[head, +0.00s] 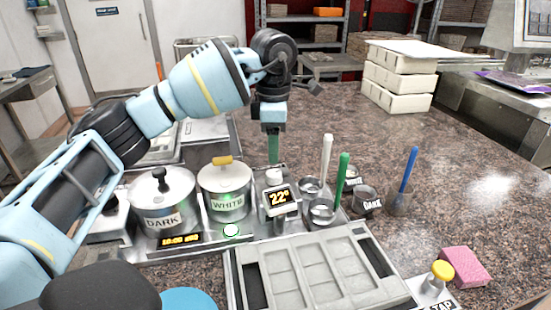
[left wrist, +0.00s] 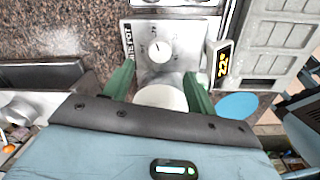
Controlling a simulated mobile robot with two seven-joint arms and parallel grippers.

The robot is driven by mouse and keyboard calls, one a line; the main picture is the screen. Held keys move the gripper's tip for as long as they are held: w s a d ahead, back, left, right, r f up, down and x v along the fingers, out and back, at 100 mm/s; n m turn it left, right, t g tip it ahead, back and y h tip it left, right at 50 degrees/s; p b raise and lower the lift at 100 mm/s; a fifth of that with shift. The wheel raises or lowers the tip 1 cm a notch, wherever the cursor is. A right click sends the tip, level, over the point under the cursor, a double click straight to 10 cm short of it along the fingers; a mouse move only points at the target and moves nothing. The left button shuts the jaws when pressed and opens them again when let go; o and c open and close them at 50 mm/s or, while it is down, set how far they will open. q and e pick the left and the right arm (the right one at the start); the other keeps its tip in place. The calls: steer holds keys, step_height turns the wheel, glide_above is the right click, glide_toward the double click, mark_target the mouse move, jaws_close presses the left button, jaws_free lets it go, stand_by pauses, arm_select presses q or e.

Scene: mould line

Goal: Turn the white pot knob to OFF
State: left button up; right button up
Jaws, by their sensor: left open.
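The white pot knob (head: 274,175) is a short white cylinder on a small metal unit, right of the pot (head: 225,203) labelled WHITE. In the left wrist view the white knob (left wrist: 158,50) has a dark pointer line and lies on a panel (left wrist: 176,28) with small marks and lettering. The marks are too small to read. My left gripper (head: 273,160) points down just above the knob. Its green fingers (left wrist: 159,75) are apart, with the knob beyond the tips. A pale round shape (left wrist: 160,97) between the fingers is unclear. My right gripper is out of view.
A display (head: 280,197) reading 22° stands just in front of the knob. The DARK pot (head: 162,200) is at left. Upright white (head: 326,155), green (head: 342,175) and blue (head: 408,168) handles stand at right. A grey mould (head: 318,275) lies in front.

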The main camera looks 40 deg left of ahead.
mark_target(274, 173)
arm_select(q)
steer(key=shift+w, duration=0.1)
steer(key=shift+s+f, duration=0.2)
steer(key=shift+s, duration=0.05)
steer(key=f, duration=0.7)
steer(key=shift+w, duration=0.25)
steer(key=shift+a+f, duration=0.1)
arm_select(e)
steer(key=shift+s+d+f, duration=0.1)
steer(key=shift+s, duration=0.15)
arm_select(q)
steer(key=shift+c, duration=0.4)
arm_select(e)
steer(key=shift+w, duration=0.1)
